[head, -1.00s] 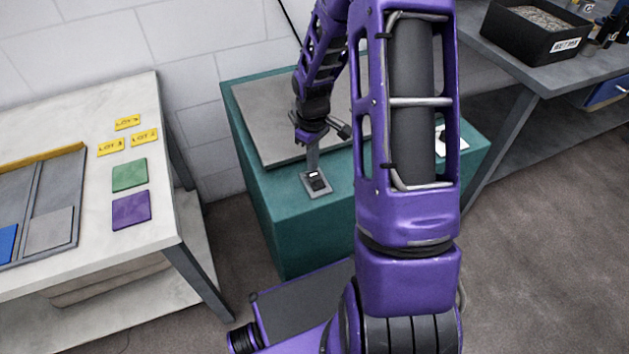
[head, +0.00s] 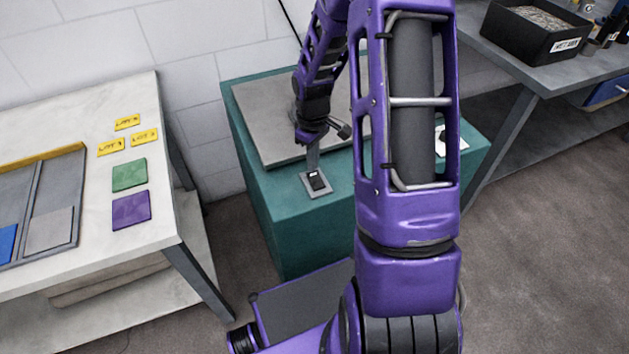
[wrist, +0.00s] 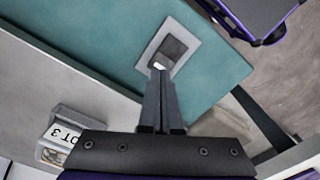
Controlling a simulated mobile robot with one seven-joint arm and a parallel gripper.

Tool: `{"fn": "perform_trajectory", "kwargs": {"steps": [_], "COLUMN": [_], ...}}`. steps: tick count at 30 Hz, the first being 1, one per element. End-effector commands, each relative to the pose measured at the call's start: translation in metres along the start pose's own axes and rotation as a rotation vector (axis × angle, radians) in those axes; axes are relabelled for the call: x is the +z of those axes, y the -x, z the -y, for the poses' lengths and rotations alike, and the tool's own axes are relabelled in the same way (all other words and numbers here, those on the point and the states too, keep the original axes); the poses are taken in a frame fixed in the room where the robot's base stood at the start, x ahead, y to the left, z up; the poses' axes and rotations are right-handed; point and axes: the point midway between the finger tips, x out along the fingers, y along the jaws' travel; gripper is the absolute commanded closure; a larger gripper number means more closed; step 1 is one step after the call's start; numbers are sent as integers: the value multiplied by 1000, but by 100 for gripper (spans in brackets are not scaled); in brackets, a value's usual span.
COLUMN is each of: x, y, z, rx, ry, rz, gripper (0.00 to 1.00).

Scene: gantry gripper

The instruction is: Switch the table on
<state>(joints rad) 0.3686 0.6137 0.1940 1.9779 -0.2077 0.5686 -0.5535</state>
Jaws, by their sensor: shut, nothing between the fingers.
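The table is a teal box (head: 262,205) with a grey top plate (head: 262,112). Its switch is a black rocker (head: 319,182) in a grey square plate near the front edge; the wrist view also shows this rocker (wrist: 173,48). My gripper (head: 313,167) is shut and empty, pointing down at the far end of the switch. In the wrist view its fingertips (wrist: 158,74) overlap the rocker's near end, where a small white patch shows. I cannot tell whether they touch it. The fingers partly hide that end.
At left a pale bench holds a divided tray (head: 77,215), green (head: 129,175) and purple (head: 131,210) squares and yellow lot labels. A black bin (head: 533,32) stands on the right bench.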

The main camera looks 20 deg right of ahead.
Motion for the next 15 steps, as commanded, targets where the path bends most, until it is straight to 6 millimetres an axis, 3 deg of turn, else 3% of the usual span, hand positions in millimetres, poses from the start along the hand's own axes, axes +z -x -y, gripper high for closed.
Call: {"fn": "perform_trajectory", "kwargs": {"steps": [15], "x": [0], "y": [-8], "z": [0], "rx": [0], "ry": [0], "rz": [0], "gripper": [100]}}
